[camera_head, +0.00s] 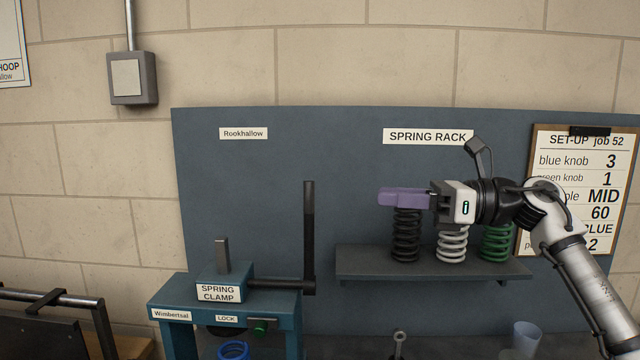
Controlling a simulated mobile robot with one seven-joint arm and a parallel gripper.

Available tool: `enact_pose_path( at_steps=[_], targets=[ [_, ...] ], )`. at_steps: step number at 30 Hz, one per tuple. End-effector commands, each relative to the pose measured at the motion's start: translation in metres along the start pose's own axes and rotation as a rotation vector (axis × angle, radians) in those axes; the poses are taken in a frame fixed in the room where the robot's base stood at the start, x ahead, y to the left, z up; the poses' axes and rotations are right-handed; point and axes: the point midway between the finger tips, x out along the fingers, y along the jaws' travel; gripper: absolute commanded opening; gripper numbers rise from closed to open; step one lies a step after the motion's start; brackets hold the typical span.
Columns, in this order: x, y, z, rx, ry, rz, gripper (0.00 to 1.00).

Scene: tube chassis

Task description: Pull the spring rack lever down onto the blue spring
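The spring rack is a dark shelf (433,266) under a SPRING RACK label. A black spring (406,236), a white spring (452,244) and a green spring (496,243) stand on it. I see no lever on this rack. A black upright lever (309,232) belongs to the teal SPRING CLAMP (219,292). A blue spring (234,351) shows low in the clamp, cut off by the frame edge. My gripper (403,197) points left above the rack. A purple piece spans its tip area over the black spring; whether it is fingers or something held is unclear.
A set-up clipboard (566,165) hangs at the right behind my arm. A clear cup (525,337) and a small ring-topped part (399,340) stand below the rack. A black frame with a metal bar (50,297) is at lower left. Open space lies between lever and rack.

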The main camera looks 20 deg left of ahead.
Motion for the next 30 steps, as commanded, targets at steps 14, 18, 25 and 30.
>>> enact_pose_path(
  at_steps=[14, 18, 25, 30],
  targets=[
    [0.073, 0.001, 0.004, 0.001, 0.003, 0.001, 0.35],
    [0.101, 0.0, 0.003, 0.002, 0.002, 0.0, 0.35],
    [0.13, 0.0, 0.001, 0.001, 0.001, -0.001, 0.35],
    [0.137, -0.001, 0.0, 0.001, -0.001, -0.002, 0.35]
  ],
)
